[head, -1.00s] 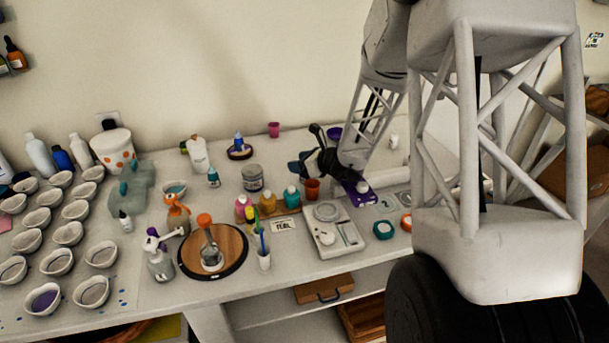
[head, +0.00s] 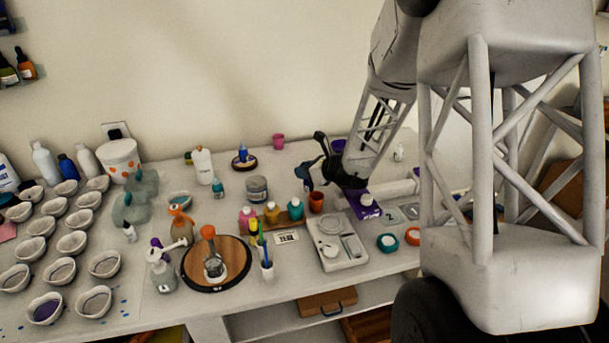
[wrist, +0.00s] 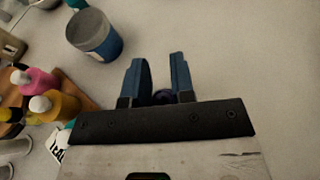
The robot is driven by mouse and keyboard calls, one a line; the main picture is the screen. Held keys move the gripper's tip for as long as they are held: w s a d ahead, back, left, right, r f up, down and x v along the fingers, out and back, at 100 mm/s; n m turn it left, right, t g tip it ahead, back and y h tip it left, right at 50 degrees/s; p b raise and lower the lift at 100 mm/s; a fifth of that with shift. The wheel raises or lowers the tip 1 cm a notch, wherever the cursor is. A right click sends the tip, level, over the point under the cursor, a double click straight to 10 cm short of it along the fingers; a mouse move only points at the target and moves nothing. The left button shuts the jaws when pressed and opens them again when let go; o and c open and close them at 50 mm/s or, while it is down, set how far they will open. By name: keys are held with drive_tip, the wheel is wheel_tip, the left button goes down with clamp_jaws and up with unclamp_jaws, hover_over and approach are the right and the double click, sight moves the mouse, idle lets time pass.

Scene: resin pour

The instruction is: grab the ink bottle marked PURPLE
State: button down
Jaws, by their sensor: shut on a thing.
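A pink bottle (head: 248,218), an amber bottle (head: 271,213) and a teal bottle (head: 295,210) stand in a row, with a card reading TEAL (head: 286,237) in front.
A grey jar (head: 257,189) stands left of my gripper; it also shows in the wrist view (wrist: 94,34). A scale (head: 336,243) and a purple box (head: 363,207) lie to the right. White bowls (head: 71,243) fill the left. Bare bench surrounds the fingers in the wrist view.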

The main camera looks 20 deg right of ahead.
wheel_tip(320, 180, up, 8)
drive_tip(key=shift+r, duration=0.25)
idle(0.4)
